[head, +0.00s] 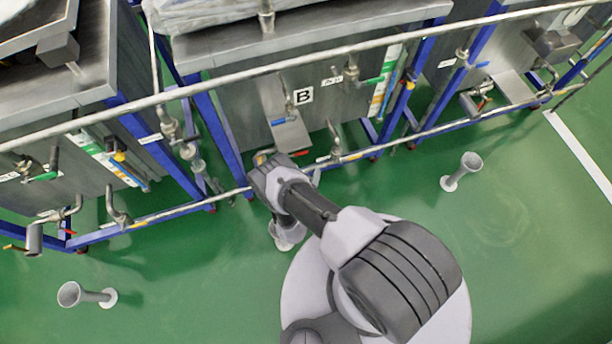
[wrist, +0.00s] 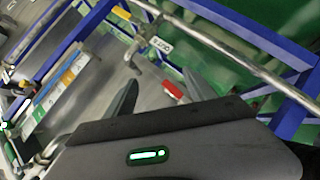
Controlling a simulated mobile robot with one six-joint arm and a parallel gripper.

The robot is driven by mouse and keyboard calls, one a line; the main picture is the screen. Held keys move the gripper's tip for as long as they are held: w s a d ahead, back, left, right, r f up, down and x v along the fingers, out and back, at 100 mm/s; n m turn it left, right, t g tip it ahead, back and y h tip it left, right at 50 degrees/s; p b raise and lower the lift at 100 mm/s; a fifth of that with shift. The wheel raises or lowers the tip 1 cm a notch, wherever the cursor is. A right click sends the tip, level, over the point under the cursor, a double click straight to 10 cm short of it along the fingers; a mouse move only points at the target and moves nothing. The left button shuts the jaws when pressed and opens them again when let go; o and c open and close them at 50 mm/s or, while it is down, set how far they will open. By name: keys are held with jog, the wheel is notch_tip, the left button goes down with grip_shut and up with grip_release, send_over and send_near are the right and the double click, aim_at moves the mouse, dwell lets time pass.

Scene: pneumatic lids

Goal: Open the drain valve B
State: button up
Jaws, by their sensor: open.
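The middle tank carries a "B" label (head: 303,96) on its front. Below it, low by the blue frame, a small red handle (head: 300,153) shows beside the end of my arm; it appears to be the drain valve handle. In the wrist view a red handle (wrist: 173,91) lies between the two dark fingers of my gripper (wrist: 160,78), apart from each other with a gap around it. I cannot tell whether either finger touches it. In the head view my gripper (head: 263,160) is at the tank's lower front edge, its fingers mostly hidden.
A long metal pipe rail (head: 230,75) crosses in front of the tanks. A lower pipe (head: 180,210) runs along the blue frame (head: 220,140). Grey floor funnels stand at right (head: 461,171) and left (head: 86,295). The green floor (head: 530,230) at right is mostly clear.

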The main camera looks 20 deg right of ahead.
aim_at(302, 154)
jog(key=shift+o, duration=0.9)
jog(key=d+y, duration=0.1)
jog(key=d+r+m+t+y+p, duration=0.1)
jog(key=s+d+r+m+y, duration=0.1)
jog(key=d, duration=0.1)
jog(key=shift+d+r+t+p, duration=0.1)
jog(key=shift+r+t+p, duration=0.05)
jog(key=shift+t+p, duration=0.15)
jog(key=s+a+r+m+t+y, duration=0.1)
jog(key=s+a+r+m+y, duration=0.2)
jog(key=y, duration=0.2)
jog(key=b+x, duration=0.3)
jog(key=x, duration=0.2)
jog(key=b+x, duration=0.3)
jog(key=x, duration=0.2)
jog(key=b+x, duration=0.4)
jog(key=x, duration=0.2)
jog(key=shift+w+d, duration=0.1)
jog(key=shift+d, duration=0.2)
jog(key=shift+w+r, duration=0.15)
jog(key=shift+w, duration=0.35)
grip_shut()
jog(key=shift+s+a+r+n+h+p, duration=0.1)
jog(key=shift+r+n+h+p, duration=0.2)
jog(key=shift+p, duration=0.1)
jog(key=shift+f, duration=0.15)
grip_release()
